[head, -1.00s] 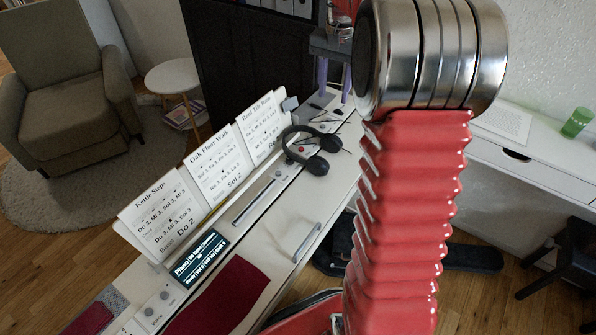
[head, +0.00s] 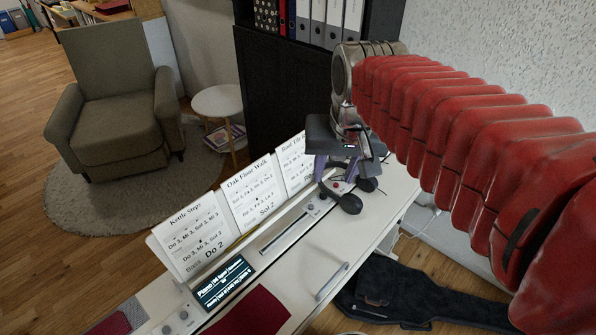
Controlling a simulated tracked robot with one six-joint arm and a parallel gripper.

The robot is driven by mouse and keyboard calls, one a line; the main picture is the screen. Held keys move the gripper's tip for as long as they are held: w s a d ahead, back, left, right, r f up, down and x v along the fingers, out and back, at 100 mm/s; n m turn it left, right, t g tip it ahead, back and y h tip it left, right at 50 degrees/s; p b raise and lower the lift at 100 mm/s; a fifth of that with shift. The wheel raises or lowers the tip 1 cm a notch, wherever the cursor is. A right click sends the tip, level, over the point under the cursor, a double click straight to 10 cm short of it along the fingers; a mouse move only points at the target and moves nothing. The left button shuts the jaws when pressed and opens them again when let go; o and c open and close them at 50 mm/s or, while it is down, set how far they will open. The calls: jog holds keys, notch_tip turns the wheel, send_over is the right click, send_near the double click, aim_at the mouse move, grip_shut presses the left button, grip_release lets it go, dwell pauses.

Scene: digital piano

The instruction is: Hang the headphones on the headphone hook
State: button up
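The black headphones (head: 349,203) lie on the far right end of the white digital piano (head: 330,243). Two dark ear pads show, and most of the headband is hidden behind my gripper. My gripper (head: 336,172) is over the headphones, pointing down, with its two purple fingers apart. I cannot tell whether the headband lies between the fingers or whether they touch it. I cannot make out the headphone hook in this view.
Song sheets (head: 187,235) stand along the piano's back edge, left of my gripper. A black cabinet with binders (head: 333,22) stands behind. An armchair (head: 115,100) and a small round table (head: 217,101) are at the left. A dark case (head: 425,297) lies on the floor at right.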

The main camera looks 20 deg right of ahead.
jog(key=s+a+f+n+t, duration=0.1)
jog(key=s+a+f+n, duration=0.2)
jog(key=s, duration=0.6)
jog(key=shift+a+f+t+y, duration=0.3)
jog(key=shift+a+f, duration=0.35)
jog(key=shift+a, duration=0.45)
